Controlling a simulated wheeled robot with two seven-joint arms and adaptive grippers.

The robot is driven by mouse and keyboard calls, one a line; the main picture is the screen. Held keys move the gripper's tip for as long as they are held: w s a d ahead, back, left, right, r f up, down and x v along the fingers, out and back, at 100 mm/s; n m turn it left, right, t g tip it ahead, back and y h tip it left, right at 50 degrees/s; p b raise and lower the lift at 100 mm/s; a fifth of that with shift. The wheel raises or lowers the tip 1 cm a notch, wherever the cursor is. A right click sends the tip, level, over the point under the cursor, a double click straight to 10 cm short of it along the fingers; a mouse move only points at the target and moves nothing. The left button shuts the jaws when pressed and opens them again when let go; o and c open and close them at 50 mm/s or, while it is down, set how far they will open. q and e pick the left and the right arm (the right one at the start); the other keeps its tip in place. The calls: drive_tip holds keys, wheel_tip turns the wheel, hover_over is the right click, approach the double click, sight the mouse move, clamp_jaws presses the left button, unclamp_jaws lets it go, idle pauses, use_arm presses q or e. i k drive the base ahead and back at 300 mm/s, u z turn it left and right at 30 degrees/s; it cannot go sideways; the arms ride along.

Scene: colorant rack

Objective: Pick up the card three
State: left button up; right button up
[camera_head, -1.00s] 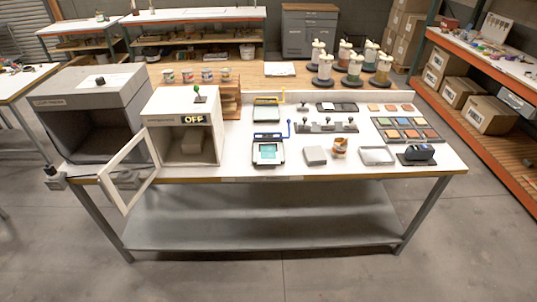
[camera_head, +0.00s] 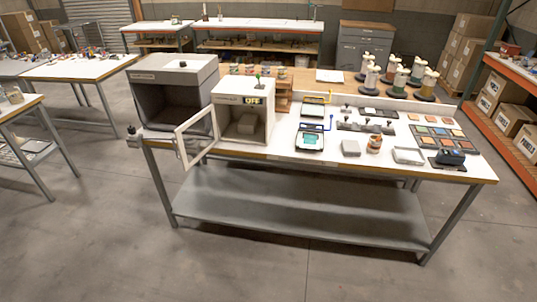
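Several small coloured cards lie on a dark tray (camera_head: 471,148) at the right of the white table (camera_head: 270,151). A row of pale orange and tan squares (camera_head: 432,118) lies just behind the tray. No number is readable on any of them, so I cannot tell which is card three. Neither of my grippers is in view.
A grey box (camera_head: 172,75) and a white cabinet (camera_head: 241,95) with its door (camera_head: 196,137) swung open stand at the table's left. A dark device (camera_head: 450,157) sits near the right front. Several pump bottles (camera_head: 398,80) stand behind. Floor (camera_head: 300,275) in front is clear.

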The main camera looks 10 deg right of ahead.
sight(310, 140)
drive_tip(key=u, duration=0.3)
drive_tip(key=k, duration=0.25)
drive_tip(key=z, duration=1.05)
drive_tip(key=i, duration=1.35)
drive_tip(key=u, duration=0.25)
